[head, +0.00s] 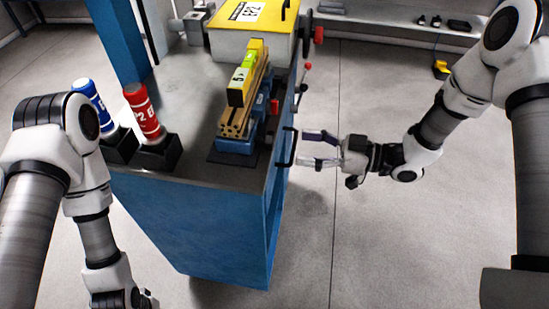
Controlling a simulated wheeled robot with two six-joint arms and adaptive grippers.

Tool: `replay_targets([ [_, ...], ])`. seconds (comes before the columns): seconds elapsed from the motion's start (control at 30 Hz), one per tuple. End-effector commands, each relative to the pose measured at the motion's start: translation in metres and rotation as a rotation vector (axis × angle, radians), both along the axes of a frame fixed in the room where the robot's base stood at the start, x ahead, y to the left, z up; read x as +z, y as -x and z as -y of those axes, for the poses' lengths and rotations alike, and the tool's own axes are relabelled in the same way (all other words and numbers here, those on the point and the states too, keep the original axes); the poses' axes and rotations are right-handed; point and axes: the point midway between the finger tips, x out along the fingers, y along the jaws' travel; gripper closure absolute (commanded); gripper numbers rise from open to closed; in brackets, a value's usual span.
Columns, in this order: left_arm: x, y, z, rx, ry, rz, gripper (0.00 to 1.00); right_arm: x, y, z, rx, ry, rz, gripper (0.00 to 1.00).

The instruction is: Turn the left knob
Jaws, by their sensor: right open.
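A red round knob-like part (319,35) sticks out from the right side of the blue workbench (225,225), near the yellow-lidded case. A red-tipped lever (307,67) stands nearer on the same side. I cannot tell which part is the left knob. My right gripper (304,148) is open and empty, its fingers pointing left at the bench's right side. It is beside a black bar handle (286,149); I cannot tell whether they touch. My left arm hangs at the lower left, in front of the bench, and its gripper is out of view.
A red cylinder (143,111) and a blue cylinder (93,105) stand tilted in black holders on the bench. A vise (236,146) holds a tan bar with a yellow-green level on it. The floor (370,230) to the right is clear. A shelf (390,28) runs along the back.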

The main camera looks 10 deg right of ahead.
Motion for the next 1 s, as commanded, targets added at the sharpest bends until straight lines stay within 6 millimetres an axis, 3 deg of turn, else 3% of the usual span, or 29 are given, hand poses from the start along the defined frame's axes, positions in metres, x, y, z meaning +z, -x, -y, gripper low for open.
replay_targets([
  [0.17,0.000,0.000,0.000,-0.001,0.000,0.000,0.33,0.011,0.001,-0.013,0.059,-0.020,0.045,0.32],
  [0.5,0.007,0.000,0.000,0.000,0.000,0.001,0.33,0.010,-0.017,-0.069,0.055,-0.018,0.043,0.32],
  [0.8,0.007,-0.001,0.000,-0.001,0.000,0.001,0.33,0.009,-0.019,-0.074,0.051,-0.019,0.042,0.32],
  [0.97,0.007,-0.001,0.000,-0.001,0.000,0.001,0.33,0.009,-0.019,-0.074,0.051,-0.019,0.042,0.89],
  [1.0,0.007,-0.001,0.000,0.000,0.000,0.001,0.33,0.009,-0.019,-0.074,0.051,-0.019,0.042,0.92],
])
